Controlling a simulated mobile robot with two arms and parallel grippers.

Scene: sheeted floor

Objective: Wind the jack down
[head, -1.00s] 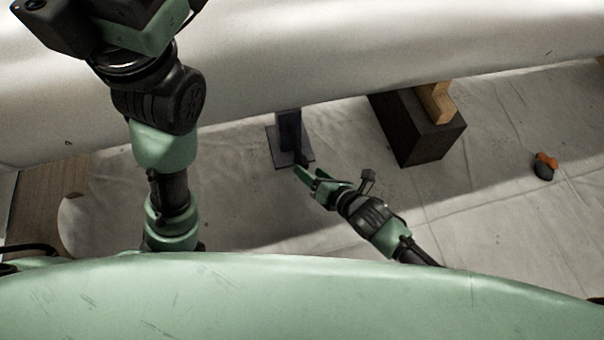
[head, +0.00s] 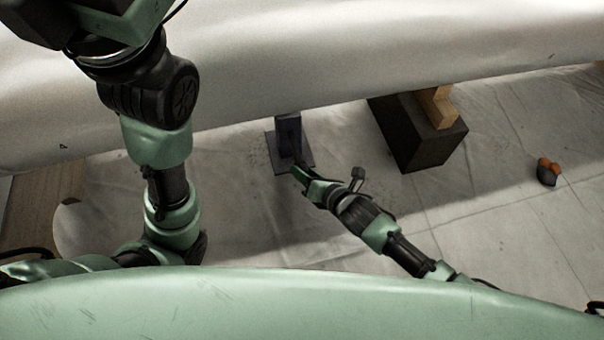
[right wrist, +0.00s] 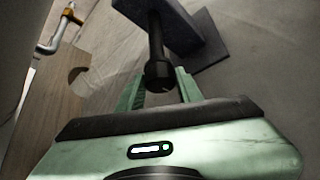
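The jack is a dark blue-grey post (head: 288,135) on a flat square base plate (head: 307,160), standing below the long white body. It also shows in the right wrist view (right wrist: 190,22). A black rod with a rounded knob (right wrist: 158,74) sticks out from it toward my right gripper. My right gripper (head: 297,170) is at the jack's near side. In the right wrist view its two green fingers (right wrist: 160,82) stand apart, one on each side of the knob; small gaps seem to show. Contact is unclear. My left arm rises at left; its gripper is out of view.
The large white body (head: 350,60) spans the back, low over the floor. A dark block with a wooden piece (head: 422,140) stands right of the jack. An orange and grey object (head: 548,172) lies far right. A wooden board (head: 45,200) is at left. Sheeted floor between is clear.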

